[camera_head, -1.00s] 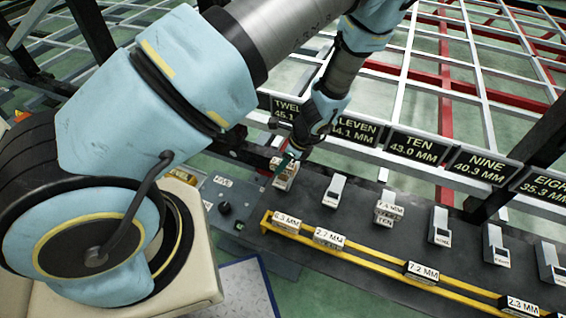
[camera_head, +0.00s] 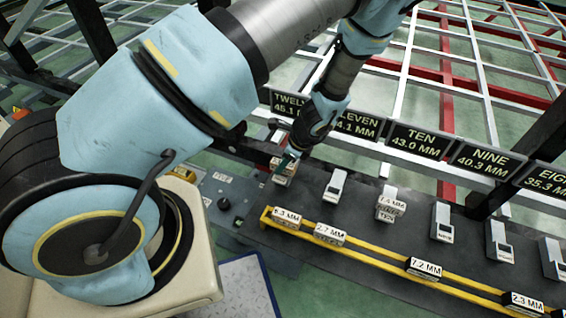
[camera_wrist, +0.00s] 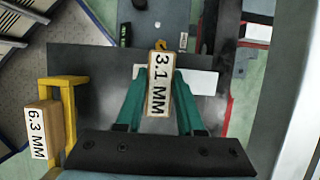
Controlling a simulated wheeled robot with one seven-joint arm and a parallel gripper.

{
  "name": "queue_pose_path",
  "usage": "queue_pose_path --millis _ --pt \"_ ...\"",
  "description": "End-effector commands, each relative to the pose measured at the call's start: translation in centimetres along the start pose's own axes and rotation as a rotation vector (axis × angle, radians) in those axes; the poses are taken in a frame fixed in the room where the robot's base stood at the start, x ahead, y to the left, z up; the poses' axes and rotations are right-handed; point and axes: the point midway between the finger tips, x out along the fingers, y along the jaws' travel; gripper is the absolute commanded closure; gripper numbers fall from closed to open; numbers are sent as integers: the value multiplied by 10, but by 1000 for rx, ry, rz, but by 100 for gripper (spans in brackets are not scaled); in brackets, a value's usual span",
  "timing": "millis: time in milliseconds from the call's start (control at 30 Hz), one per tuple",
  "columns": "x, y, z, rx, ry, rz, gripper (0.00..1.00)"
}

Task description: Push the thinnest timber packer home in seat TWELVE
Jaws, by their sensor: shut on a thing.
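My gripper (camera_head: 290,155) is at the seat under the TWELVE sign (camera_head: 288,103), at the left end of the dark bench. In the wrist view its teal fingers (camera_wrist: 158,98) are shut on a small timber packer (camera_wrist: 157,88) labelled 3.1 MM. The packer lies over a pale seat block (camera_wrist: 205,82), with a brass-coloured hook at its far end. In the head view the packer and seat (camera_head: 284,172) are partly covered by the fingers. I cannot tell how deep the packer sits.
A yellow rack (camera_head: 375,258) along the bench front holds packers labelled 6.3 MM (camera_head: 287,219), 2.7 MM (camera_head: 329,234), 7.2 MM (camera_head: 423,268) and 2.3 MM (camera_head: 525,303). A 7.4 MM packer (camera_head: 391,199) sits at seat TEN. The ELEVEN seat (camera_head: 335,184) stands close right of my gripper.

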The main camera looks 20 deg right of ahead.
Motion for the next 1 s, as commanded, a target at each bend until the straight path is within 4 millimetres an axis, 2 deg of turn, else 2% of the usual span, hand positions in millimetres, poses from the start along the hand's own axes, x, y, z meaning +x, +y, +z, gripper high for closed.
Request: queue_pose_path --millis 500,533,800,1000 --pt "12 0 -5 0 0 0 100" --pt "11 0 -5 0 0 0 60" --pt "11 0 -4 0 0 0 30" --pt "11 0 -4 0 0 0 28"
